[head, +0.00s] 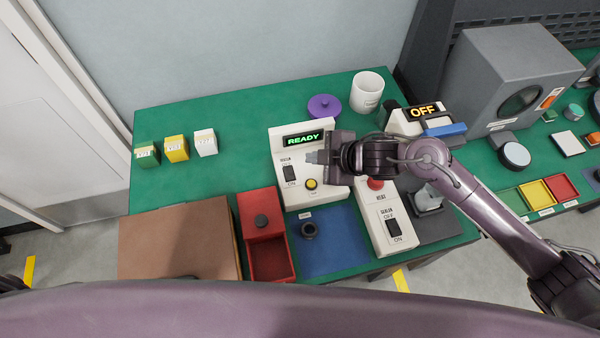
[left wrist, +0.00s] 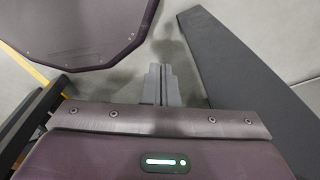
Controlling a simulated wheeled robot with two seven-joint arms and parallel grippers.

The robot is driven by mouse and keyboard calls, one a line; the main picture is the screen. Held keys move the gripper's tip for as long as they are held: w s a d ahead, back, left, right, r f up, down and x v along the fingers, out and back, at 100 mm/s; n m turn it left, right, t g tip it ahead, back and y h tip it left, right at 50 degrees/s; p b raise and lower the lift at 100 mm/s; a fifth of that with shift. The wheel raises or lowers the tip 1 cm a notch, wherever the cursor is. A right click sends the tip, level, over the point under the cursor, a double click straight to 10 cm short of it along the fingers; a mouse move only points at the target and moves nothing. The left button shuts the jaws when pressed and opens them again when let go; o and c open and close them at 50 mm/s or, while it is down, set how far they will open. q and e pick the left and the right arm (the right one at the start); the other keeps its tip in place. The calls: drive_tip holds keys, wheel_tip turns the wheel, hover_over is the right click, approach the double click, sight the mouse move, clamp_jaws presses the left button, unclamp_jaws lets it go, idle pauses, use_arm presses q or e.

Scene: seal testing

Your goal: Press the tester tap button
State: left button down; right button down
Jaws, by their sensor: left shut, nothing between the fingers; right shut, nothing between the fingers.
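The tester (head: 282,178) is a white box with a display that reads READY in green. Its black rocker switch (head: 290,174) is at the left of the panel. A yellow round button (head: 311,184) sits low on the panel. My right gripper (head: 312,157) is shut and empty, with its fingertips over the tester, just above the yellow button in the picture and apart from it. The gripper body covers the tester's right part. My left gripper (left wrist: 160,85) is shut and empty in the left wrist view, pointing at bare floor. It is not seen in the head view.
A white sealer box (head: 386,222) with a red button stands right of a blue mat (head: 327,240) holding a dark ring. A purple lid (head: 324,106) and white cup (head: 367,90) stand behind.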

sight(311, 183)
drive_tip(key=shift+n+g, duration=0.3)
drive_tip(key=f+b, duration=0.7)
drive_tip(key=f, duration=0.1)
drive_tip(key=shift+d+f, duration=0.2)
drive_tip(key=shift+d, duration=0.1)
drive_tip(key=shift+f+b, duration=0.35)
drive_tip(key=shift+b, duration=0.05)
idle(1.6)
drive_tip(key=shift+f, duration=0.4)
drive_tip(key=shift+f+b, duration=0.4)
drive_tip(key=shift+b, duration=0.05)
idle(0.7)
drive_tip(key=shift+r+p, duration=0.8)
drive_tip(key=shift+p, duration=0.05)
